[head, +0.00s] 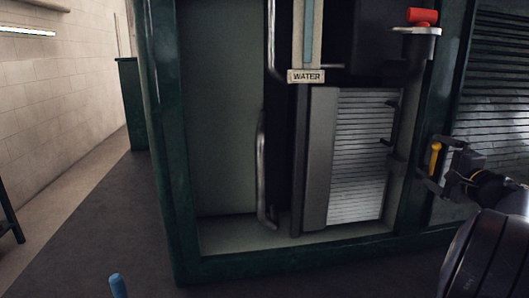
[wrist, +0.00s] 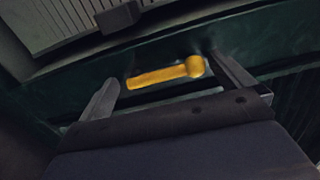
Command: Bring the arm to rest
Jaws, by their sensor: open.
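My gripper (head: 430,158) is at the right in the head view, in front of the green tram body, with my dark arm reaching in from the lower right. In the wrist view its two grey fingers (wrist: 163,72) stand wide apart. A yellow handle with a rounded end (wrist: 165,74) shows between them, with a gap to each finger. In the head view the yellow handle (head: 434,159) is a small upright bar beside the fingers. I cannot tell how far it lies beyond the fingertips.
A slatted panel (head: 358,155) sits in the green frame (head: 166,150) under a WATER label (head: 306,76). A red knob (head: 422,16) is above, on a small bracket. A blue-tipped post (head: 118,286) stands at the bottom. Open dark floor (head: 100,230) lies at left.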

